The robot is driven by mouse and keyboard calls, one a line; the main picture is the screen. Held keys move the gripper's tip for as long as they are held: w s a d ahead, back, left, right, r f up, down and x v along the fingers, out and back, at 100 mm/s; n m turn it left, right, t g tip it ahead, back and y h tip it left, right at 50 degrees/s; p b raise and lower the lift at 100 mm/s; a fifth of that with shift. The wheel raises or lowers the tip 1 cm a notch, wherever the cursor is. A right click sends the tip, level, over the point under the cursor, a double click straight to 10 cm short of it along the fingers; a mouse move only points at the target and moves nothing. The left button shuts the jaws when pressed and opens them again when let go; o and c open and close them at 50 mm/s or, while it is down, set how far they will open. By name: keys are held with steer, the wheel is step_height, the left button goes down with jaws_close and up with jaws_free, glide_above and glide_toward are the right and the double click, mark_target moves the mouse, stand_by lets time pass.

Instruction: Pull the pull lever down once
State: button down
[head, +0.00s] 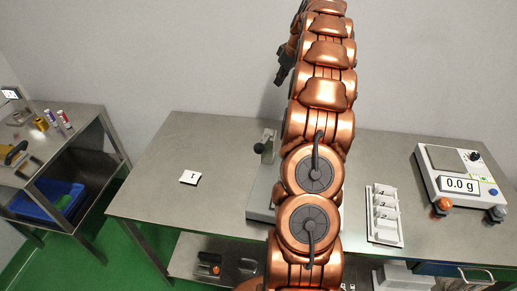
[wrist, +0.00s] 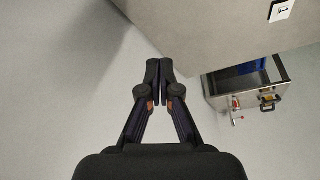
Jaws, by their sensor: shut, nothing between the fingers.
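A pale grey machine (head: 263,190) stands on the metal table, mostly hidden behind my copper-coloured arm. The lever does not show in the wrist view.
A side bench (head: 85,125) with a blue bin (head: 55,200) is at the left.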

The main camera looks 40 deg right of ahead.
steer(key=shift+f, duration=0.15)
step_height(320, 180, down, 16)
steer(key=b, duration=1.1)
stand_by(1.6)
steer(key=shift+r, duration=0.2)
step_height(320, 180, up, 13)
steer(key=p, duration=0.3)
steer(key=shift+p, duration=0.3)
stand_by(1.0)
steer(key=shift+a, duration=0.15)
stand_by(0.4)
